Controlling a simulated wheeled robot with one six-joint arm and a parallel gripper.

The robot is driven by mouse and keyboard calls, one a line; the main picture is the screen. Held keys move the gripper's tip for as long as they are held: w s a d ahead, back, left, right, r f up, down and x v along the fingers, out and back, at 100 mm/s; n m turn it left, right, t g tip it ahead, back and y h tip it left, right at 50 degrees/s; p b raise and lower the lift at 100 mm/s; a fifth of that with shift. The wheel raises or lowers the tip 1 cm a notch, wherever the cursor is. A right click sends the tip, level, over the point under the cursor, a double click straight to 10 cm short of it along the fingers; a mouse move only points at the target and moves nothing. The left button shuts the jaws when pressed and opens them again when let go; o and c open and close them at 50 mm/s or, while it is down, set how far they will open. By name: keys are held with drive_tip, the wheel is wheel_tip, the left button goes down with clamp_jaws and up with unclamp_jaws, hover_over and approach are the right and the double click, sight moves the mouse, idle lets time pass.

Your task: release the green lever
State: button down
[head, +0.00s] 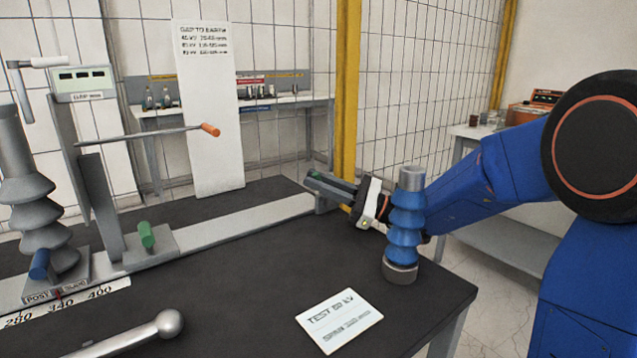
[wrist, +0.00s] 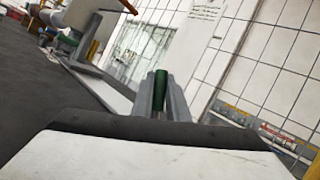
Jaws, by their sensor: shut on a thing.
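A green lever (wrist: 161,88) stands upright between my gripper's fingers in the wrist view. My gripper (head: 322,183) is shut on it at the right end of the grey rail (head: 240,223). In the head view only a small green bit (head: 315,174) shows at the fingertips; the lever's lower part is hidden by the fingers. A second green handle (head: 146,234) stands on a grey block on the rail at the left, apart from my gripper.
A blue ribbed bushing (head: 405,225) stands on the dark table, close in front of my wrist in the head view. A white card (head: 339,320) lies near the table's front. A long rod with an orange tip (head: 210,130) reaches over the rail. A blue handle (head: 39,265) is at the far left.

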drive_tip(key=c, duration=1.7)
unclamp_jaws()
drive_tip(key=shift+c, duration=0.2)
drive_tip(key=shift+d+f, duration=0.2)
drive_tip(key=shift+d, duration=0.2)
drive_tip(key=s+d, duration=0.3)
drive_tip(key=d, duration=0.9)
